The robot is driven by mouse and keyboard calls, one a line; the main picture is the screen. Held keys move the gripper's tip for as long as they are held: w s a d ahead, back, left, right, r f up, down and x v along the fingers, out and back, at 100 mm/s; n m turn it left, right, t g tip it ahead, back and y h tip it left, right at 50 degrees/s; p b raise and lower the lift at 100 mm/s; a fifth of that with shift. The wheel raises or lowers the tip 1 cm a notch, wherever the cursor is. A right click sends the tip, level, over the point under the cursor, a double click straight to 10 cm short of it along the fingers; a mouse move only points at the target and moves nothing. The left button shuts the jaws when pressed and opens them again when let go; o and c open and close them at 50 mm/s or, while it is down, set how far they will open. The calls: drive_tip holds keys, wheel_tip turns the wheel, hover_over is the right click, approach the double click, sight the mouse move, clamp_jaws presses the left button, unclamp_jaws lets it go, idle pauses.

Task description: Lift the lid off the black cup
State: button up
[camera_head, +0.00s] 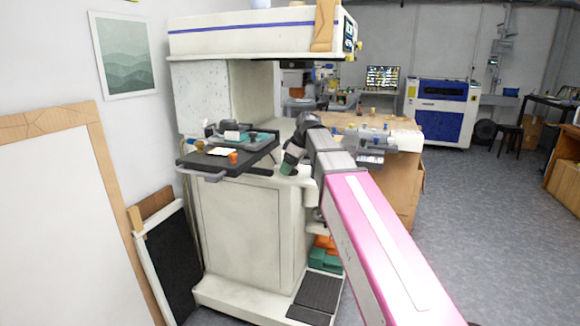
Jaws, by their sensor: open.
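A black cup with a lid cannot be made out for certain. A small dark rounded object (228,125) at the back of the machine's work area may be it, but it is too small to tell whether it has a lid. My pink and grey arm reaches in from the lower right. My gripper (288,163) is at its end, dark and small in view, at the right edge of the machine's ledge. It is open, apart from the dark object and to the right of it.
A black sliding tray (206,162) with a grey handle (207,177) juts from the cream machine (250,225). A small orange cup (233,158) and a white card (221,151) are on it. The machine's upper housing (255,38) overhangs the work area. A cluttered workbench (405,143) stands behind my arm.

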drive_tip(key=shift+r, duration=0.1)
drive_tip(key=shift+r, duration=1.4)
drive_tip(key=o, duration=0.3)
drive_tip(key=shift+o, duration=0.2)
drive_tip(key=shift+r, duration=0.1)
drive_tip(key=shift+r, duration=1.4)
